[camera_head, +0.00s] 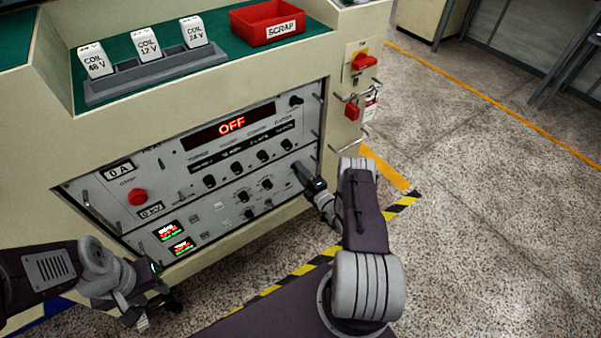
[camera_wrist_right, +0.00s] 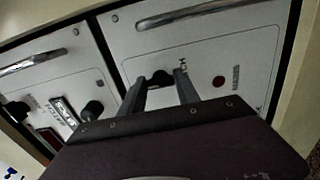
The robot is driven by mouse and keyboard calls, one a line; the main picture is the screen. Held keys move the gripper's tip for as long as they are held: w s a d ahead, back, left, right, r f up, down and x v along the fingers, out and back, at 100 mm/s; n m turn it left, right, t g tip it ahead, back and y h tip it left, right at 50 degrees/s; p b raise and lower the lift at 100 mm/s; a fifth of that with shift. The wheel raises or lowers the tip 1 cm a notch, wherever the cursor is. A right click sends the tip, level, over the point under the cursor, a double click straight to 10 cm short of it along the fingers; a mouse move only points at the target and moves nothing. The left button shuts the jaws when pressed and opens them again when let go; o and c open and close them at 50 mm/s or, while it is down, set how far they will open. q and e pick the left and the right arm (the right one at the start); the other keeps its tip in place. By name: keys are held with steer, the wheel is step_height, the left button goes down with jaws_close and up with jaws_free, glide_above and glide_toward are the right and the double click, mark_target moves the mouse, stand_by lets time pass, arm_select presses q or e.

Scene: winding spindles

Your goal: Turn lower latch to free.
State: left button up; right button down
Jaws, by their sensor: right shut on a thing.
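The lower latch (camera_wrist_right: 160,76) is a small dark knob on the pale panel in the right wrist view, with a short printed label beside it. My right gripper (camera_wrist_right: 160,88) is shut on it, one finger on each side. Which way the latch is turned is hard to tell. In the head view my right gripper (camera_head: 300,172) reaches the right end of the lower panel and hides the latch. My left gripper (camera_head: 150,310) hangs at the lower left, in front of the cabinet and away from the panel; its fingers are too dark to read.
The upper panel shows a red OFF display (camera_head: 231,125) and a dark knob (camera_head: 296,100) at its right end. A red button (camera_head: 137,197), a red rotary switch (camera_head: 363,62) and metal handles stand out nearby. Coil boxes and a red scrap bin (camera_head: 268,24) sit on top.

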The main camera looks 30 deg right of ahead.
stand_by(0.3)
steer(key=c, duration=0.9)
jaws_free()
steer(key=s+p, duration=0.1)
steer(key=s, duration=0.2)
steer(key=s+p, duration=0.1)
steer(key=s, duration=0.2)
steer(key=s+p, duration=0.1)
steer(key=s, duration=0.2)
steer(key=shift+d, duration=0.35)
